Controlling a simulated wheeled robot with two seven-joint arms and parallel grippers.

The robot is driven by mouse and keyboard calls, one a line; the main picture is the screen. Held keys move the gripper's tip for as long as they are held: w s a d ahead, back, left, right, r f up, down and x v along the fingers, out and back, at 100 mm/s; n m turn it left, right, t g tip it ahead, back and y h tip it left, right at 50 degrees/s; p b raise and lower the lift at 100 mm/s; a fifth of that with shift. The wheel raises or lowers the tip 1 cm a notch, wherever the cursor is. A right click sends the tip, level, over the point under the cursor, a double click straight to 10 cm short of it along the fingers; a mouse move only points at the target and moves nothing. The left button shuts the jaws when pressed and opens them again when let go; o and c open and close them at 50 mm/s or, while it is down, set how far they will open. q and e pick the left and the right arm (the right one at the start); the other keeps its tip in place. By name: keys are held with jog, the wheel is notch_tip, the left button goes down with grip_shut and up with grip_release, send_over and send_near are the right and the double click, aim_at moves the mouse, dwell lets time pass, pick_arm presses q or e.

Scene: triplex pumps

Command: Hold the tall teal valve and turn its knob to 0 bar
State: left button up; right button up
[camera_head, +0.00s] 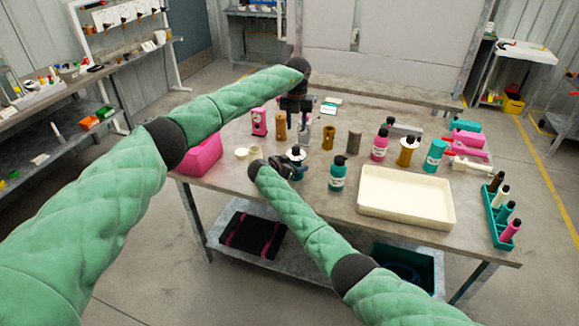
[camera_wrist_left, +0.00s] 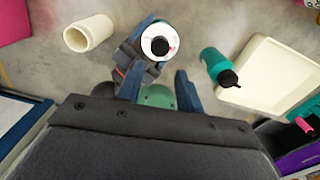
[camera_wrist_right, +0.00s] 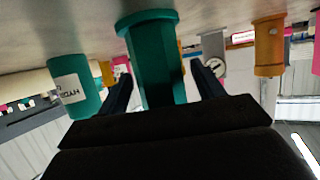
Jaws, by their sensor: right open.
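The tall teal valve stands upright on the table. Its white dial with a dark knob shows in the head view (camera_head: 296,153) and, from above, in the left wrist view (camera_wrist_left: 158,42). Its teal body (camera_wrist_right: 155,65) shows between my right gripper's fingers (camera_wrist_right: 163,92) in the right wrist view. The right gripper is open around the body; I cannot tell whether a finger touches. My left gripper (camera_head: 297,112) points down above the table, with open fingers (camera_wrist_left: 158,85) and nothing between them. The dial lies ahead of its fingertips. The dial marks are too small to read.
A cream cylinder (camera_wrist_left: 90,33) and a teal bottle (camera_wrist_left: 218,68) stand on either side of the valve. A cream tray (camera_head: 405,200) lies to the right. Several valves and bottles stand behind, including a pink bottle (camera_head: 380,146) and an ochre valve (camera_head: 407,153).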

aim_at(296, 147)
jog(key=shift+w+d+f, duration=0.1)
jog(key=shift+w+d, duration=0.1)
jog(key=shift+w, duration=0.1)
jog(key=shift+c, duration=0.2)
jog(key=c, duration=1.1)
pick_arm(q)
jog(key=shift+o, duration=0.8)
pick_arm(e)
jog(key=shift+c, duration=0.9)
pick_arm(q)
jog(key=shift+o, duration=1.1)
jog(key=shift+r, duration=0.15)
notch_tip(296, 147, down, 10)
jog(key=shift+c, duration=0.2)
